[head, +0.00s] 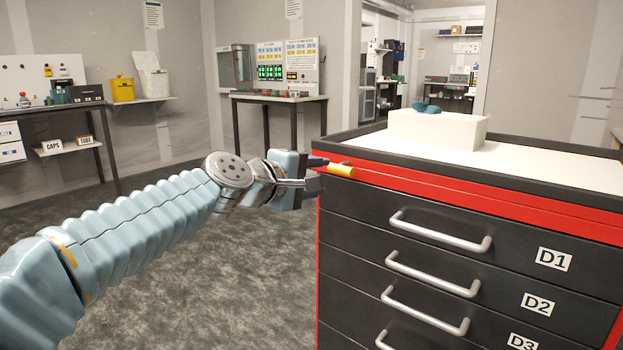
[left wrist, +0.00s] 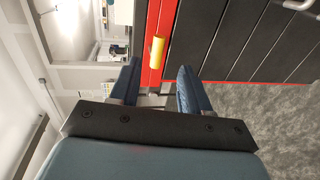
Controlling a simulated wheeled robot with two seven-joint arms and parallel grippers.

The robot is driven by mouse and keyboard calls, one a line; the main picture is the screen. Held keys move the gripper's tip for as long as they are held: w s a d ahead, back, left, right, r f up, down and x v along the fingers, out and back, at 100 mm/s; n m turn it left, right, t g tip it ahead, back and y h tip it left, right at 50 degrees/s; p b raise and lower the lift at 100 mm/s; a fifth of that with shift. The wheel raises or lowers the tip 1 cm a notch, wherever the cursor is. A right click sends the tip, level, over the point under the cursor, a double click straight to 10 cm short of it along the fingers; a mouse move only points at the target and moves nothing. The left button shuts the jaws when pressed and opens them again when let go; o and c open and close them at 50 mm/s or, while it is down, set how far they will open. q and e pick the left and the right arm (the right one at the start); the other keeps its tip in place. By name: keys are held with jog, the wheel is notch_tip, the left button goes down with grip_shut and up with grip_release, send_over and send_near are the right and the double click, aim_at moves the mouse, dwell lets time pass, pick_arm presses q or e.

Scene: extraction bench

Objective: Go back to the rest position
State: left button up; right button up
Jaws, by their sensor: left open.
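My left gripper (head: 316,171) reaches in from the left and is at the near left corner of the black and red drawer cabinet (head: 430,197). A small yellow cylinder (head: 341,170) is at the cabinet's red top edge, just beyond the fingertips in the head view. In the left wrist view the two blue fingers (left wrist: 158,88) stand apart with nothing between them. The yellow cylinder (left wrist: 157,52) shows there ahead of the fingertips, against the red edge. I cannot tell whether a finger touches it. My right gripper is not in view.
The cabinet has drawers labelled D1, D2 and D3 with grey handles (head: 440,232). A white box (head: 437,131) with a blue-green item (head: 427,107) stands on its white top. Benches (head: 278,98) line the far wall. The grey floor (head: 215,275) left of the cabinet is clear.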

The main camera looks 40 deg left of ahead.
pick_arm(q)
jog(key=shift+s+r, duration=0.1)
jog(key=shift+s, duration=0.45)
jog(key=w+d+f+m+g, duration=0.1)
jog(key=w+f+g, duration=0.15)
jog(key=f, duration=0.55)
jog(key=w+d+f+m+g, duration=0.15)
jog(key=w+f, duration=0.25)
jog(key=f, duration=0.4)
jog(key=d+f+m+g+p, duration=0.1)
jog(key=d+f+m+g, duration=0.15)
jog(key=f, duration=0.85)
jog(key=d+f+m+g, duration=0.1)
jog(key=d+f, duration=0.3)
jog(key=f, duration=0.7)
jog(key=s+d+f+m+g+h+p, duration=0.1)
jog(key=s+d+f+m+g, duration=0.1)
jog(key=s+d+f, duration=0.45)
jog(key=s+d+f+m+g+h, duration=0.1)
jog(key=s+d+f+m+g, duration=0.15)
jog(key=f, duration=0.75)
jog(key=s+d+f+m+g, duration=0.1)
jog(key=s+d+f+m, duration=0.1)
jog(key=s, duration=0.5)
jog(key=s+d+f+m+g+h, duration=0.1)
jog(key=s+d+f+m+g, duration=0.1)
jog(key=s+d+f, duration=0.2)
jog(key=s+f, duration=0.3)
jog(key=shift+s+m, duration=0.15)
jog(key=shift+m, duration=0.2)
